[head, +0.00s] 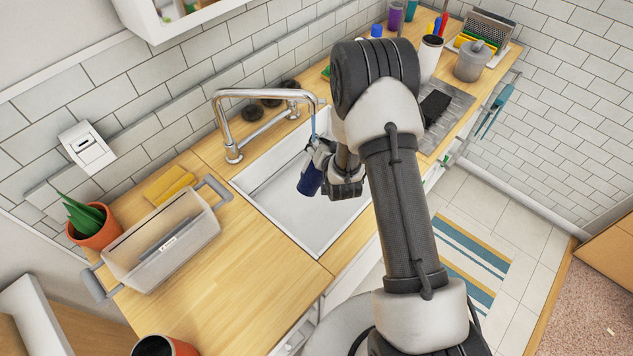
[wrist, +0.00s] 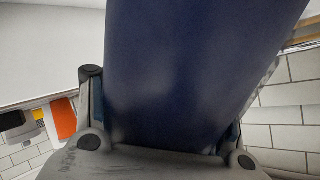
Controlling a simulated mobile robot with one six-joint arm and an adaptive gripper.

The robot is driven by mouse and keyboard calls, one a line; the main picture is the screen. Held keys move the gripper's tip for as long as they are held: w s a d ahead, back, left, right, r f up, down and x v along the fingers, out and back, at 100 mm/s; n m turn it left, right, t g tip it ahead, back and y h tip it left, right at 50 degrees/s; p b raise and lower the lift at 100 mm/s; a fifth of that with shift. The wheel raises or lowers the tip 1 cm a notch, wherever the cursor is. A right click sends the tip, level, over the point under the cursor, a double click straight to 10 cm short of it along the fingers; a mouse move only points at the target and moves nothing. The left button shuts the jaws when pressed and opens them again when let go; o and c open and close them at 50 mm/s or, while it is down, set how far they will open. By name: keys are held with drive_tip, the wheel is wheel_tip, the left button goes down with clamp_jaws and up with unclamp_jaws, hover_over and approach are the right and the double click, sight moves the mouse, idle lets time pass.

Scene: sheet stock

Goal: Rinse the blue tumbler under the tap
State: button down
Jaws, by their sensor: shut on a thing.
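The blue tumbler (head: 311,180) is dark blue and tilted. It is held over the white sink (head: 285,205), below the tap's outlet. The chrome tap (head: 255,94) arches from the counter over the sink, and a thin blue stream (head: 313,124) shows under its outlet. My gripper (head: 318,160) is shut on the tumbler. In the wrist view the tumbler (wrist: 195,70) fills the middle between my gripper's fingers (wrist: 160,135). The tumbler's mouth is hidden, so I cannot tell whether water enters it.
A clear bin with grey handles (head: 165,250) stands on the wooden counter left of the sink, near a yellow sponge (head: 169,186) and a potted plant (head: 90,220). The counter just left of the sink is clear.

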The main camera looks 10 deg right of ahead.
drive_tip(key=shift+w+a+b, duration=0.2)
drive_tip(key=shift+w+b, duration=0.35)
drive_tip(key=shift+w, duration=0.75)
drive_tip(key=shift+s, duration=0.1)
idle(0.4)
drive_tip(key=shift+s+a, duration=0.15)
drive_tip(key=shift+s, duration=1)
drive_tip(key=shift+w, duration=0.15)
idle(0.4)
drive_tip(key=shift+w+a+b, duration=0.2)
drive_tip(key=shift+w+b, duration=0.4)
drive_tip(key=shift+w, duration=0.5)
drive_tip(key=shift+a, duration=0.1)
idle(0.4)
